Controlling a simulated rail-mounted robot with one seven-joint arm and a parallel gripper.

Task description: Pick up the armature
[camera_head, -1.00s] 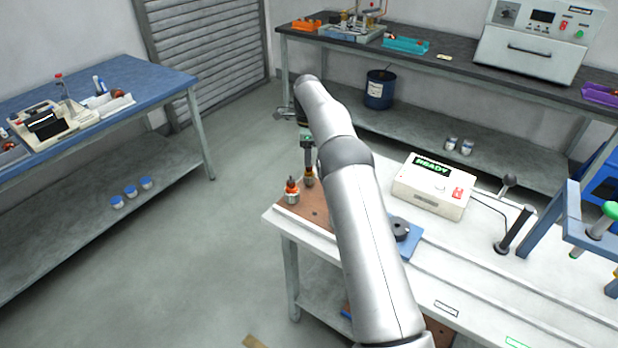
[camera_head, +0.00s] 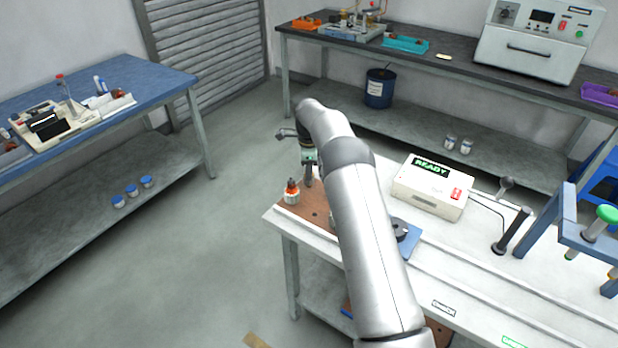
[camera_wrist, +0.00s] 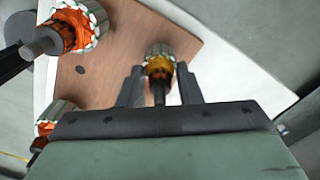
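In the wrist view my gripper (camera_wrist: 160,88) is open. Its two dark fingers stand on either side of the shaft of an armature (camera_wrist: 159,66) with a yellow-orange winding and a grey core; gaps show on both sides. Another armature (camera_wrist: 78,27), with a bright orange winding, is at the upper left, and a third (camera_wrist: 50,117) is partly hidden at the lower left. In the head view one orange armature (camera_head: 291,193) stands upright on the brown board (camera_head: 311,211). My gripper (camera_head: 309,180) is at the board's far side, and the armature between its fingers is hidden there.
A white box reading READY (camera_head: 432,188) and a blue pad (camera_head: 410,240) with a dark round part are right of my arm on the white table (camera_head: 470,265). A blue stand (camera_head: 570,230) is farther right. The floor to the left is clear.

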